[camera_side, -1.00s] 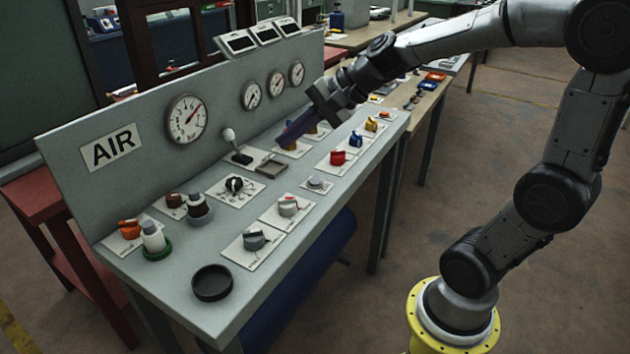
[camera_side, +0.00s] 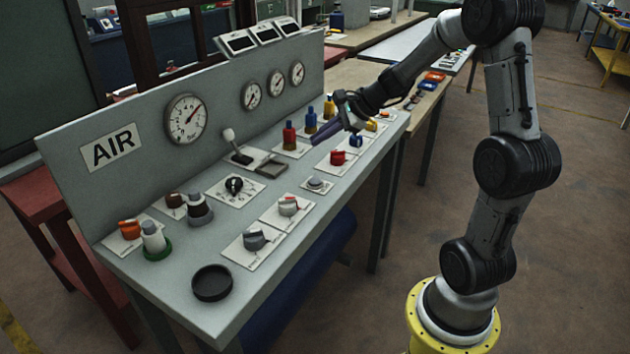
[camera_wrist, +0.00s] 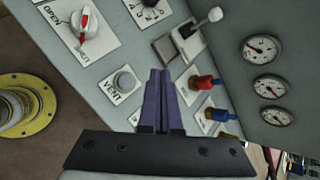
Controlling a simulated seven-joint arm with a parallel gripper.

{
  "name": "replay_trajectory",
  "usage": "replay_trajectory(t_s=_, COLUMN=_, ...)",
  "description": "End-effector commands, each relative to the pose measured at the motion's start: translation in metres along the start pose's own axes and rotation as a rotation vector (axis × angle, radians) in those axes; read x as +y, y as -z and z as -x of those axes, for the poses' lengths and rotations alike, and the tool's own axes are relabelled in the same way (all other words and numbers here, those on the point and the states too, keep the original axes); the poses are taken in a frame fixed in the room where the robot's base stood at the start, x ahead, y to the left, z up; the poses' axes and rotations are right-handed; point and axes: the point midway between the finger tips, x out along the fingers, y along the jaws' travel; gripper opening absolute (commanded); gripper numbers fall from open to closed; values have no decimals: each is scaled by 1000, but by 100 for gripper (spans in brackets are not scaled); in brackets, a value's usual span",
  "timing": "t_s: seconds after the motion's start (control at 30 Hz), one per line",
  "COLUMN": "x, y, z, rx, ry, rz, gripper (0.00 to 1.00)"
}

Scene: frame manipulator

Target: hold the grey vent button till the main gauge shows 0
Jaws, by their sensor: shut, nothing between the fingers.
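The grey vent button (camera_side: 317,183) is a round button on a small white plate on the sloping panel. In the wrist view the vent button (camera_wrist: 124,82) lies left of the fingertips, beside the word VENT. My gripper (camera_side: 316,139) is shut and empty, its purple fingers above the panel, up and behind the button in the side view and apart from it. The shut fingers also show in the wrist view (camera_wrist: 160,76). The main gauge (camera_side: 186,119) is the large dial on the upright board; its red needle points up and right, but the figures are too small to read.
A red valve (camera_side: 290,136) and a blue valve (camera_side: 311,121) stand behind the fingers. A red knob (camera_side: 338,157) is close below them. A lever (camera_side: 229,137), grey knobs and three small gauges (camera_side: 274,83) are also on the console.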

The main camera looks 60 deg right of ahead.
Motion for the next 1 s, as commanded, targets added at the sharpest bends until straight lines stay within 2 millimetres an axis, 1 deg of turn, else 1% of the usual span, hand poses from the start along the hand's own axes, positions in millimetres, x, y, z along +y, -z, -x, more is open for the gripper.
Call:
replay_trajectory(t_s=0.23, x=6, y=5, z=-8, rx=-2, ry=-2, rz=-1, gripper=0)
replay_trajectory(t_s=0.7, x=36, y=35, z=-49, rx=-1, ry=-2, rz=-1, gripper=0)
replay_trajectory(t_s=0.9, x=43, y=42, z=-59, rx=0, ry=-1, rz=0, gripper=0)
replay_trajectory(t_s=1.0, x=44, y=44, z=-61, rx=0, ry=0, rz=1, gripper=0)
